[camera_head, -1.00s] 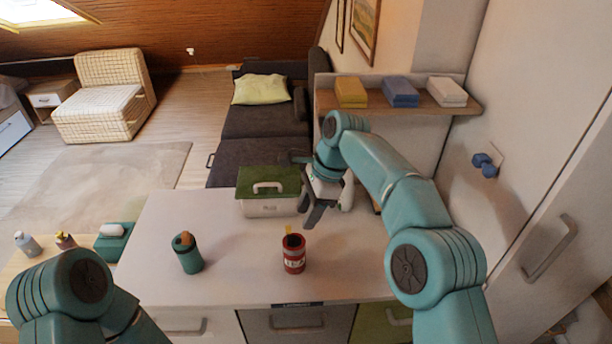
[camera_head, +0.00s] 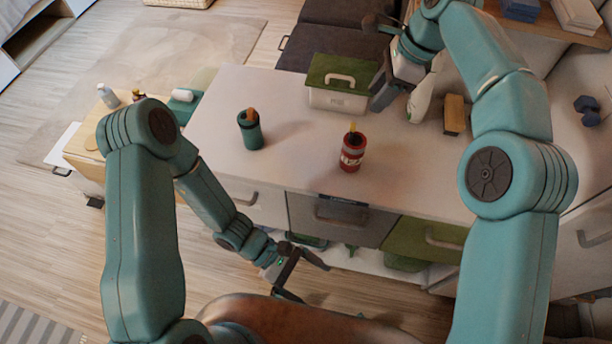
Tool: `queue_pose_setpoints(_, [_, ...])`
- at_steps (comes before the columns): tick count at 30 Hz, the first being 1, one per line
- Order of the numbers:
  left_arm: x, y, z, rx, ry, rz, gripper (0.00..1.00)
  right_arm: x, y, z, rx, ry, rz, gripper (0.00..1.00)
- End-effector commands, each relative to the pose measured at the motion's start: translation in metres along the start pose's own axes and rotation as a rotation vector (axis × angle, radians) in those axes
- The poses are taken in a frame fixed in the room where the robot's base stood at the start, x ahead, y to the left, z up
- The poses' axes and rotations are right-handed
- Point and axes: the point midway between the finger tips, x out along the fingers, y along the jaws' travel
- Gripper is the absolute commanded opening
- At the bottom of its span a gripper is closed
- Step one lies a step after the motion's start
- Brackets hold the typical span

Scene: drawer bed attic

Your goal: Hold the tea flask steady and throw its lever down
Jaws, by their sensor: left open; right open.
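Two flask-like containers stand upright on the white counter (camera_head: 215,130). One is teal (camera_head: 251,135) with an orange lever-like piece (camera_head: 252,115) sticking up. The other is red (camera_head: 351,158) with a pale label and a yellow piece (camera_head: 353,129) sticking up. I cannot tell which is the tea flask. My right gripper (camera_head: 378,62) is open above the back of the counter, beside the green-lidded box, apart from both containers. My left gripper (camera_head: 308,277) is open and empty, low in front of the drawers, below the counter top.
A white box with a green lid (camera_head: 340,82) stands at the counter's back. A white bottle (camera_head: 420,102) and a wooden block (camera_head: 455,114) are to its right. Drawers (camera_head: 340,217) line the counter's front. The counter around both containers is clear.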

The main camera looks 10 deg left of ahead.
Motion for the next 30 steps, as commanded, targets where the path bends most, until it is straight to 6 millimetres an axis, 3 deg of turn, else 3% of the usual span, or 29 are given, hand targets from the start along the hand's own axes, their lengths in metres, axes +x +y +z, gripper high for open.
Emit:
queue_pose_setpoints(4, [-0.022, 0.079, 0.019, -0.181, -0.206, 0.354, 0.91, 0.000, -0.001, 0.000, 0.000, 0.000, 0.001, 0.43])
queue_pose_setpoints(6, [-0.043, 0.115, 0.019, -0.236, -0.278, 0.532, 0.91, 0.000, -0.002, 0.000, 0.000, 0.000, 0.000, 0.43])
queue_pose_setpoints(9, [-0.075, 0.154, 0.013, -0.280, -0.348, 0.754, 0.91, 0.000, -0.003, -0.001, 0.000, 0.000, 0.000, 0.43])
queue_pose_setpoints(15, [-0.123, 0.189, -0.001, -0.305, -0.402, 1.023, 0.91, 0.000, -0.003, -0.001, 0.000, 0.000, 0.000, 0.43])
queue_pose_setpoints(18, [-0.131, 0.196, -0.003, -0.307, -0.408, 1.070, 0.91, 0.000, -0.003, -0.001, 0.000, 0.000, 0.000, 0.43])
queue_pose_setpoints(23, [-0.124, 0.213, 0.001, -0.304, -0.410, 1.075, 0.91, 0.000, -0.003, -0.001, 0.000, 0.000, 0.000, 0.43])
queue_pose_setpoints(30, [-0.102, 0.259, 0.010, -0.303, -0.410, 1.073, 0.91, 0.000, -0.003, -0.001, 0.000, 0.000, 0.000, 0.43])
